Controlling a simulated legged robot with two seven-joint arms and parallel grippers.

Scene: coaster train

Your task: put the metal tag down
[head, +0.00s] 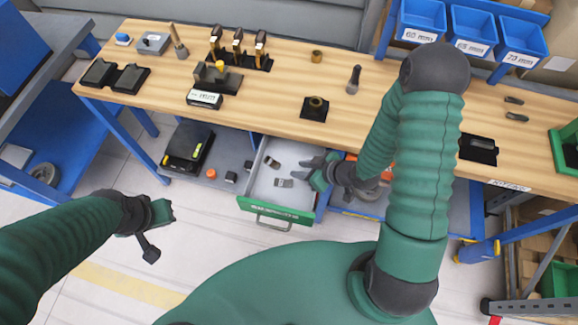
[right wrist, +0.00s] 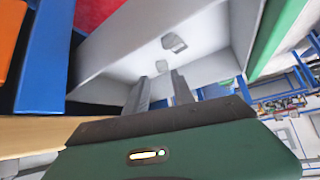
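Two small grey metal tags lie apart on the white floor of the open drawer (head: 258,187): one tag (head: 272,162) farther back and another tag (head: 284,183) nearer the front.
The wooden bench (head: 270,118) above the drawer bears black fixtures, a label block (head: 204,99) and tools. Blue bins (head: 470,30) stand at the back right. A black and yellow box (head: 188,146) sits below the bench. The drawer's green front (head: 275,211) is pulled out.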

